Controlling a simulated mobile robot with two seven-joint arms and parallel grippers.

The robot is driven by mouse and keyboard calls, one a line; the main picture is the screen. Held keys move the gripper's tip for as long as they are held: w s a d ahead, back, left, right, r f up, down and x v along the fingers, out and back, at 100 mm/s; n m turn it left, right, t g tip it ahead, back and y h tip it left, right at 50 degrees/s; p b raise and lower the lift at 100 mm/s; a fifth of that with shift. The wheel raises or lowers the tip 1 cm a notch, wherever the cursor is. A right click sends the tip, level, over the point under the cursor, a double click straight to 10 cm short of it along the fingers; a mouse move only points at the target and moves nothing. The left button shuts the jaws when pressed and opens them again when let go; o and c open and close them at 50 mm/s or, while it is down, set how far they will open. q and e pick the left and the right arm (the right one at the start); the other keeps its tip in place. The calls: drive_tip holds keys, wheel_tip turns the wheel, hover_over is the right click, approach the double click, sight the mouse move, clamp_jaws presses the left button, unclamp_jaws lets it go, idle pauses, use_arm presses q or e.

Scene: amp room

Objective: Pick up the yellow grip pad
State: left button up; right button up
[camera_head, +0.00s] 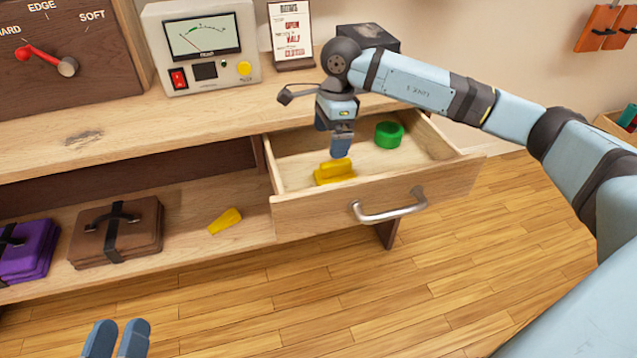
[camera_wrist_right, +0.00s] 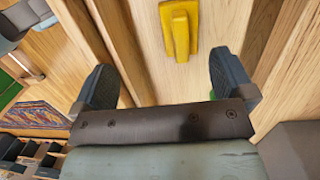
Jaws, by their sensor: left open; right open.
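The yellow grip pad (camera_head: 335,171) lies in the open drawer (camera_head: 375,205), near its left front part. It has a flat base with a raised ridge. My right gripper (camera_head: 341,146) is above the drawer, just over and behind the pad, apart from it as far as I can tell. In the right wrist view the pad (camera_wrist_right: 180,28) shows beyond the two spread fingertips (camera_wrist_right: 165,85), nearer the right finger, with nothing between them. My left gripper (camera_head: 116,340) shows at the bottom left edge, empty, its two fingers slightly apart.
A green round object (camera_head: 389,134) sits in the drawer behind the pad. A yellow wedge (camera_head: 225,221) lies on the lower shelf beside a brown case (camera_head: 117,231) and a purple case (camera_head: 27,250). A meter box (camera_head: 204,45) stands on the bench top.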

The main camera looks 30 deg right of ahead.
sight(336, 162)
drive_tip(key=shift+h, duration=0.7)
drive_tip(key=d+f+b, duration=0.1)
drive_tip(key=f, duration=0.1)
drive_tip(key=w+d+f+b, duration=0.1)
drive_tip(key=f, duration=0.2)
drive_tip(key=d+f+b, duration=0.1)
drive_tip(key=f, duration=0.1)
drive_tip(key=shift+w+f, duration=0.15)
drive_tip(key=shift+f, duration=0.55)
drive_tip(key=f+b, duration=0.1)
drive_tip(key=f, duration=0.1)
drive_tip(key=f+b, duration=0.2)
drive_tip(key=shift+w+a+f, duration=0.1)
drive_tip(key=shift+w+f, duration=0.1)
drive_tip(key=shift+f, duration=0.1)
use_arm(q)
wheel_tip(336, 162, down, 6)
drive_tip(key=w+m+g, duration=0.1)
drive_tip(key=shift+w+m+g, duration=0.15)
drive_tip(key=shift+m+g, duration=0.15)
use_arm(e)
drive_tip(key=c, duration=1.1)
